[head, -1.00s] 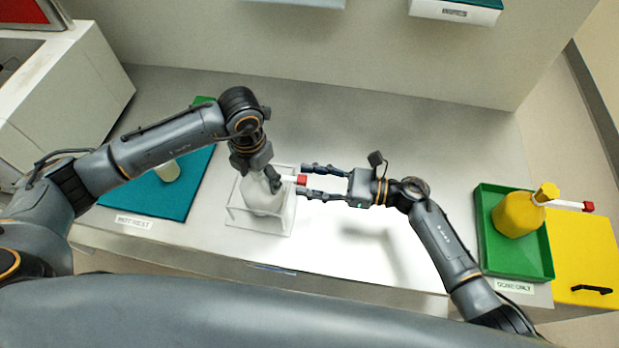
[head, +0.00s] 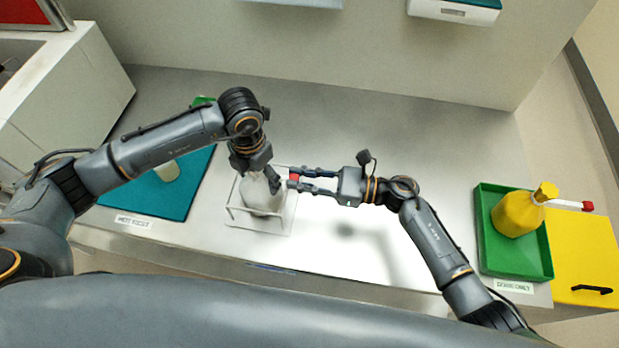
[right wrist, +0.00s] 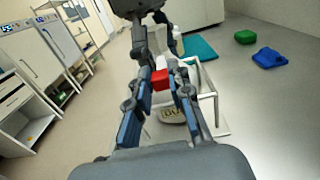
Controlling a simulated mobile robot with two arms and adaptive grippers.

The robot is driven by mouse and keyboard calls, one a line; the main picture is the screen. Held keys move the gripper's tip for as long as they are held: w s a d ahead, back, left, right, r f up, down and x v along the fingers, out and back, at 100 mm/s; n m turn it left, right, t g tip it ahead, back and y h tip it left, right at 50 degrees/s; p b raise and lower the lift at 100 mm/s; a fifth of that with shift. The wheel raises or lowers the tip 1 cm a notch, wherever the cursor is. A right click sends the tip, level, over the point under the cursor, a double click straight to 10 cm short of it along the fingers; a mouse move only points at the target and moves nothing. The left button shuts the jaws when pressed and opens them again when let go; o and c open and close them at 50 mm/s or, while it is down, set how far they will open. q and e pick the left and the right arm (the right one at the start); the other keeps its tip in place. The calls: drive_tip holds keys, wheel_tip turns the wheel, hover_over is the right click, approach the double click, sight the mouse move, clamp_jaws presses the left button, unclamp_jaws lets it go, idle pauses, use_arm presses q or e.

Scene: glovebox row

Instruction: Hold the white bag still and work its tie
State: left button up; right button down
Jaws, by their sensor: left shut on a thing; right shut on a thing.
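The white bag (head: 258,196) stands in a white open frame (head: 240,219) on the bench. Its tie has a red tab (head: 294,175) at the right end; the rest of the tie is mostly hidden by the grippers. My left gripper (head: 272,183) points down at the bag's top and is shut on its neck. My right gripper (head: 294,180) reaches in from the right and is shut on the red tab. In the right wrist view the red tab (right wrist: 160,79) lies between the fingers, with the frame (right wrist: 212,100) behind.
A yellow bag (head: 517,215) with its own red-ended tie stands in a green tray (head: 487,252) at right, beside a yellow bin (head: 590,262). A teal mat (head: 180,208) with a pale container (head: 167,171) lies at left. The bench between the frame and green tray is clear.

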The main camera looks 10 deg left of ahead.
use_arm(q)
drive_tip(key=shift+s+f, duration=0.2)
drive_tip(key=shift+f, duration=0.2)
use_arm(e)
drive_tip(key=shift+s+a, duration=0.2)
drive_tip(key=shift+a, duration=0.4)
drive_tip(key=c, duration=1.2)
unclamp_jaws()
drive_tip(key=shift+d, duration=0.1)
use_arm(q)
drive_tip(key=shift+a, duration=0.1)
use_arm(e)
drive_tip(key=d, duration=1.2)
